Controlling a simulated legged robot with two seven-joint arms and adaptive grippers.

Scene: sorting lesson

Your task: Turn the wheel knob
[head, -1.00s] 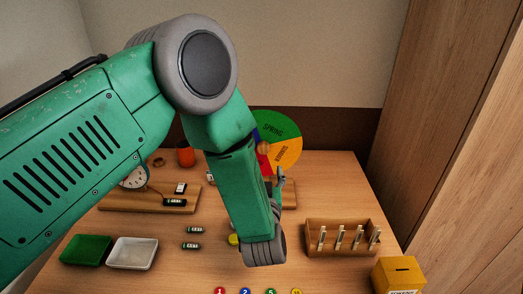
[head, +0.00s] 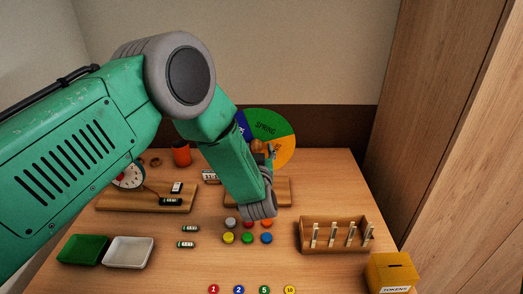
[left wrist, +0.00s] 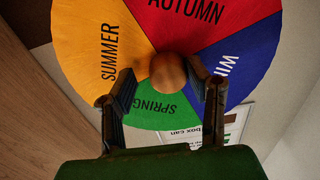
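The season wheel (head: 268,122) stands upright at the back of the table, with green, orange and blue sectors showing in the head view. Its round wooden knob (head: 257,145) is at the hub. In the left wrist view the wheel (left wrist: 100,30) fills the upper part and the knob (left wrist: 168,72) is near the middle. My left gripper (head: 265,160) is up at the wheel. In the left wrist view its fingers (left wrist: 163,82) are spread, one on each side of the knob, with gaps visible between. My right gripper is not in view.
Coloured round pieces (head: 248,238) lie in front of the wheel. A wooden rack (head: 333,243) and a yellow token box (head: 391,273) are at the right. A green tray (head: 83,248), a white tray (head: 128,251) and batteries (head: 187,244) are at the left.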

